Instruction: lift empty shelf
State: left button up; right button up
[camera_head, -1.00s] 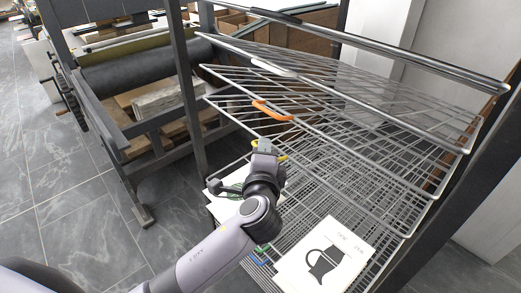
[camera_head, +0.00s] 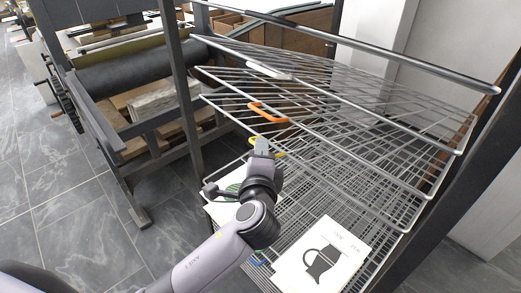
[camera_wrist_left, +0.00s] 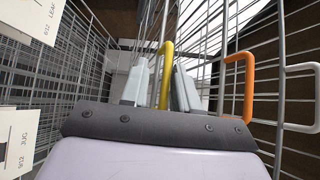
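A wire drying rack has several wire shelves with coloured handles. The upper shelves are tilted up and bare, with a white handle (camera_head: 268,70) and an orange handle (camera_head: 268,112). A yellow handle (camera_head: 280,153) is on the shelf below, partly hidden by my left gripper (camera_head: 262,146). In the left wrist view the fingers of my left gripper (camera_wrist_left: 160,88) are apart, and the yellow handle (camera_wrist_left: 166,62) shows between them; contact is not clear. The orange handle also shows there, to the right (camera_wrist_left: 240,80). My right gripper is not in view.
A print with a dark jug (camera_head: 321,262) lies on a low shelf, and another sheet (camera_head: 222,210) lies behind my left wrist. A dark rack post (camera_head: 183,95) stands left of the shelves. A press with a roller (camera_head: 125,72) stands further left. The tiled floor at left is clear.

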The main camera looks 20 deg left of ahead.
pick_arm(q)
jog(key=v, duration=0.6)
dwell(0.4)
